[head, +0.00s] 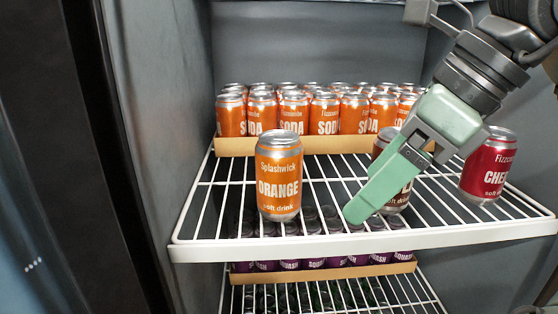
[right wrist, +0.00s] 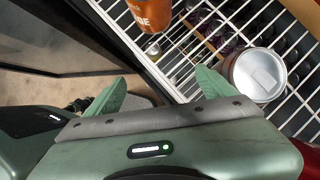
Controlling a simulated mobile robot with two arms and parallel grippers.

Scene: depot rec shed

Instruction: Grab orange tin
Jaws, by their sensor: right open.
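The orange tin (head: 279,176), labelled "Splashwick ORANGE soft drink", stands upright at the front of a white wire shelf (head: 330,243). Its lower part also shows at the top of the right wrist view (right wrist: 152,14). My right gripper (head: 362,208) is to the right of the tin, apart from it, and angled down to the left. In the right wrist view its two green fingers are spread with nothing between them. A brown tin (head: 397,197) stands behind the gripper and is partly hidden by it. My left gripper is not in view.
A red cherry tin (head: 489,167) stands at the right of the shelf. A cardboard tray (head: 330,145) of orange soda tins fills the back. A lower shelf holds purple squash tins (head: 313,264). The cabinet wall (head: 160,120) bounds the left; bare shelf lies left of the orange tin.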

